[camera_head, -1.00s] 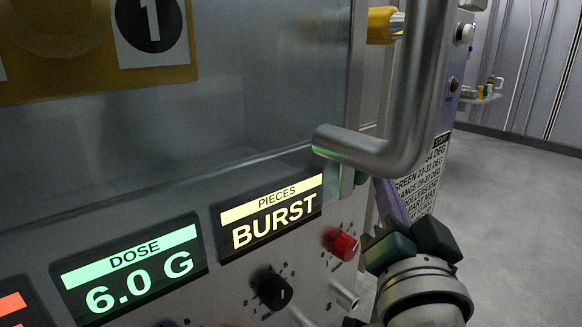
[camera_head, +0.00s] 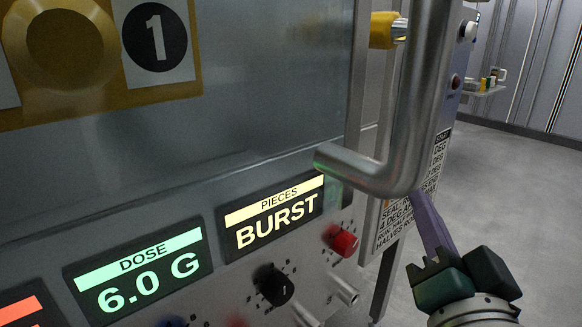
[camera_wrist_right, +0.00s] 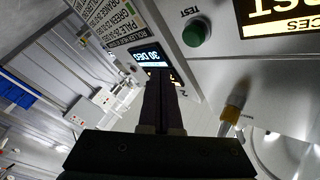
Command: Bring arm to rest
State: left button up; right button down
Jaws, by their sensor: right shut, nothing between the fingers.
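My right gripper (camera_head: 420,202) is at the lower right of the head view, to the right of the machine's front panel. Its purple fingers point up and are shut with nothing between them. The metal handle (camera_head: 395,175) overlaps the fingertips in the picture. In the right wrist view the shut fingers (camera_wrist_right: 160,80) point up, towards a small lit display (camera_wrist_right: 150,55) on the machine. I cannot tell how far the tips are from it. My left gripper is not in view.
The panel bears a red knob (camera_head: 344,242), a black knob (camera_head: 273,285), a BURST display (camera_head: 278,228) and a DOSE display (camera_head: 143,283). A green TEST button (camera_wrist_right: 195,33) shows in the right wrist view. Grey floor (camera_head: 520,220) is clear at right.

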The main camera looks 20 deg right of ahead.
dwell(0.4)
jog(key=s+a+f+n+g+y, duration=0.2)
jog(key=a+n+g+y, duration=0.1)
jog(key=a+n+y, duration=0.3)
jog(key=s+a+f+n+g+y, duration=0.1)
jog(key=a+f+n+g+y, duration=0.15)
jog(key=a+n+y, duration=0.35)
jog(key=s+d+f+n+g+h, duration=0.1)
jog(key=s+d+f+g+h, duration=0.2)
jog(key=s, duration=0.5)
jog(key=s+d+f+n+g+h, duration=0.1)
jog(key=s+d+f+g, duration=0.15)
jog(key=s+g, duration=0.4)
notch_tip(320, 180, up, 78)
jog(key=s+p, duration=0.1)
jog(key=p, duration=7.6)
jog(key=shift+d+t, duration=0.3)
